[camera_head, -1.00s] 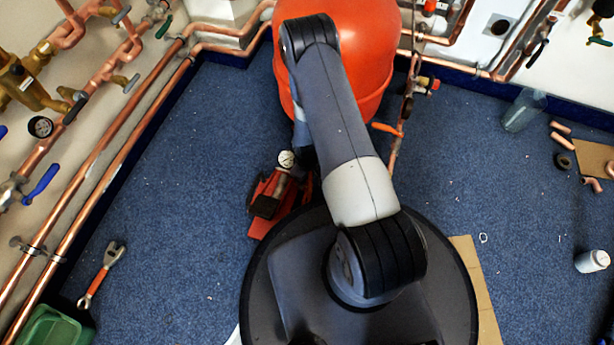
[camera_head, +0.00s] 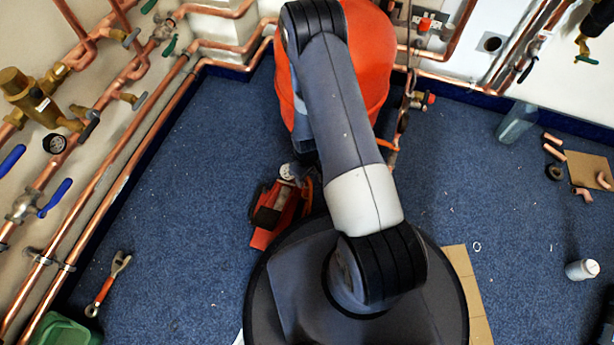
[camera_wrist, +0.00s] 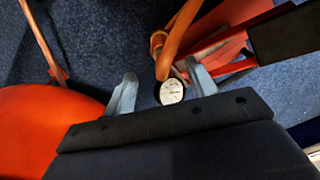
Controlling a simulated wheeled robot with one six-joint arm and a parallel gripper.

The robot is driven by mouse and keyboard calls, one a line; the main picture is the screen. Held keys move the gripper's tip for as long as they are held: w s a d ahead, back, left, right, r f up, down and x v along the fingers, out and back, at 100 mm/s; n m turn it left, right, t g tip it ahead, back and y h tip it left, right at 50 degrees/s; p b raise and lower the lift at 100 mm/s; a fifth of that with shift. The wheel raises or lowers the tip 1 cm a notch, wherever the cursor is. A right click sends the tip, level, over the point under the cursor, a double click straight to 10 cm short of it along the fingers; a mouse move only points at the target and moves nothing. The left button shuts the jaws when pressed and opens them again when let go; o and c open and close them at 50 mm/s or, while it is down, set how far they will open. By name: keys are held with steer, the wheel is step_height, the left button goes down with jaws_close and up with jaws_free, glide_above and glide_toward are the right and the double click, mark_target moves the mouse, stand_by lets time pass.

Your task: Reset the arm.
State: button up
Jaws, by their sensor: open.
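My gripper (camera_wrist: 162,82) shows in the wrist view with its two grey fingers apart. Nothing is seen held. In the head view my arm (camera_head: 342,110) reaches up the picture over the floor, bends at the top and hides my gripper.
A large orange tank (camera_head: 368,70) stands behind my arm. Copper pipes (camera_head: 110,190) with valves line the left wall. A wrench (camera_head: 107,284) and green box (camera_head: 62,331) lie lower left. A white bottle (camera_head: 582,270) and cardboard (camera_head: 588,171) are at right.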

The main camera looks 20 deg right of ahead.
mark_target(307, 189)
stand_by(0.3)
step_height(307, 189, down, 11)
steer(key=b, duration=0.5)
steer(key=shift+r, duration=0.4)
step_height(307, 189, up, 10)
steer(key=p, duration=0.5)
step_height(307, 189, down, 11)
steer(key=b, duration=0.5)
steer(key=shift+f, duration=0.2)
step_height(307, 189, up, 12)
steer(key=shift+f, duration=0.25)
